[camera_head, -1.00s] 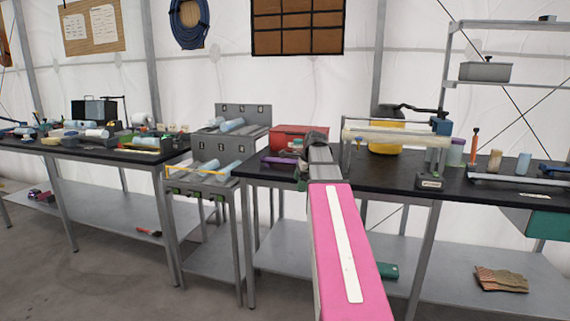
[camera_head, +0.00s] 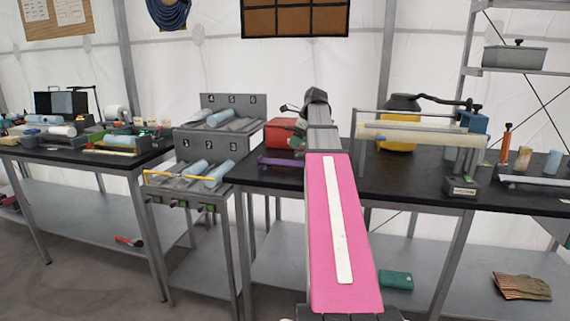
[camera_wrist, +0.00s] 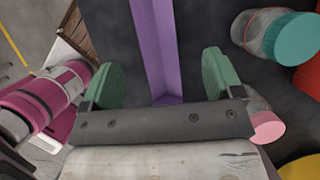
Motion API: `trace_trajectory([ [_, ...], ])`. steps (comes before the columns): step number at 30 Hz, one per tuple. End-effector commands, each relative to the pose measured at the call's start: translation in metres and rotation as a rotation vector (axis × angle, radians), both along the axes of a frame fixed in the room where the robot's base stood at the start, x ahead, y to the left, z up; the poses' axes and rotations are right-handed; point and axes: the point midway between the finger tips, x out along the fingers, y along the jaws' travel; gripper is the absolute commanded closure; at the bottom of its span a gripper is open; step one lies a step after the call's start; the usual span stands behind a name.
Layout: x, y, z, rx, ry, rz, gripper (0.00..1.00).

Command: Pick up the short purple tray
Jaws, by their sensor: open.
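The purple tray (camera_head: 280,161) is a narrow strip on the black table, left of my arm in the head view. In the wrist view the tray (camera_wrist: 158,40) is a long angled channel running up between my two green fingertips. My gripper (camera_wrist: 160,80) is open, with one finger on each side of the tray and clear space at both sides. I cannot tell the height of the fingertips above the table.
A red box (camera_head: 283,133) stands behind the tray. A teal-lidded jar (camera_wrist: 287,40) and a pink-capped item (camera_wrist: 267,127) lie right of my gripper in the wrist view. A grey stepped rack (camera_head: 212,152) stands left; a framed apparatus (camera_head: 425,137) and yellow container (camera_head: 398,146) stand right.

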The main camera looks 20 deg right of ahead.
Motion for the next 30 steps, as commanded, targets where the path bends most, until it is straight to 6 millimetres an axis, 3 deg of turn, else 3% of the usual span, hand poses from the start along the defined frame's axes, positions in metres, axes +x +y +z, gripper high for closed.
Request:
trace_trajectory([
  [10,0.008,0.015,-0.041,0.000,0.000,0.001,0.14],
  [19,0.011,0.023,-0.060,-0.001,0.000,0.001,0.14],
  [30,0.017,0.038,-0.097,-0.002,-0.001,0.001,0.14],
])
